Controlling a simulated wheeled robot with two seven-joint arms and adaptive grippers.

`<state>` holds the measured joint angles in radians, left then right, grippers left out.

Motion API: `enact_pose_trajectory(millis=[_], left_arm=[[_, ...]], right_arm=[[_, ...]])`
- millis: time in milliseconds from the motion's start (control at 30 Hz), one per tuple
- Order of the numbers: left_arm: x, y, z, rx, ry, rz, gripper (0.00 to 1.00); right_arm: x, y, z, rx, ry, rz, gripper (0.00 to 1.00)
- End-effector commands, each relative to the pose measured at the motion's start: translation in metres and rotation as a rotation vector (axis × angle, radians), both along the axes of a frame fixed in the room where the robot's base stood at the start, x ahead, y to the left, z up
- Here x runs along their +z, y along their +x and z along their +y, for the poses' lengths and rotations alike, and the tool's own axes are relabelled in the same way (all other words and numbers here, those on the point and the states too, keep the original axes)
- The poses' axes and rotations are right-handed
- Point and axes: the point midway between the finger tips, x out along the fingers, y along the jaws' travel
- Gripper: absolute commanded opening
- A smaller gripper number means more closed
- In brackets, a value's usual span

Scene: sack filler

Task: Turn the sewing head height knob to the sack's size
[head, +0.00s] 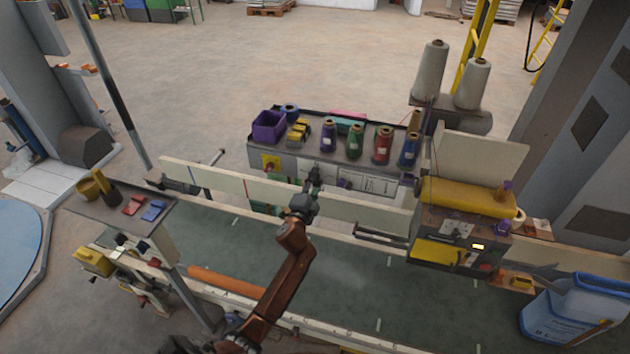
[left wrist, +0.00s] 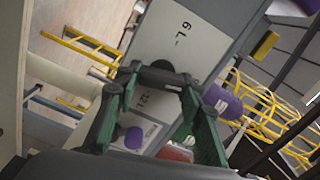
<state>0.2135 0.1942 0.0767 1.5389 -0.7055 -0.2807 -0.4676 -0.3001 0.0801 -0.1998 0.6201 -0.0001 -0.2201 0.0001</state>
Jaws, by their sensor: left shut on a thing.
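My left gripper (head: 314,178) is at the front of the long bench holding the thread cones, beyond the pale rail. In the left wrist view its two green fingers (left wrist: 160,82) are closed about a dark round knob (left wrist: 166,68) on a pale panel (left wrist: 185,40). The panel has black markings, partly readable. The fingers hide part of the knob, and its pointer setting cannot be read. In the head view the gripper covers the knob. A machine with a yellow roller and small lit display (head: 478,247) stands at the right. My right gripper is out of view.
Coloured thread cones (head: 383,146) and a purple bin (head: 268,127) top the bench (head: 345,176). A pale rail (head: 370,213) runs before it, over a green conveyor (head: 350,275). A small tray stand (head: 130,205) is left; a blue container (head: 572,312) is right.

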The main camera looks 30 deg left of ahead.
Motion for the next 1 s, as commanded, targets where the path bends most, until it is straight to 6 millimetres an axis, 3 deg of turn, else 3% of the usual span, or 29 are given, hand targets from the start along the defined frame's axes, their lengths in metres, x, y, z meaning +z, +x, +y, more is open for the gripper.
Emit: enact_pose_trajectory(millis=[400, 967, 1000], left_arm=[[-0.0014, 0.0003, -0.0012, -0.002, 0.198, 0.047, 0.11], [-0.0018, 0.0003, -0.0012, -0.002, 0.228, 0.054, 0.11], [-0.0018, 0.0003, -0.0012, -0.002, 0.228, 0.054, 0.36]], right_arm=[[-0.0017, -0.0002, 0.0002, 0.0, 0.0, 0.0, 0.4], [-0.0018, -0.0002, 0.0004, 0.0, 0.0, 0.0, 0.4], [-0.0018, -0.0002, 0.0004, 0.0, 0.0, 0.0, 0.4]])
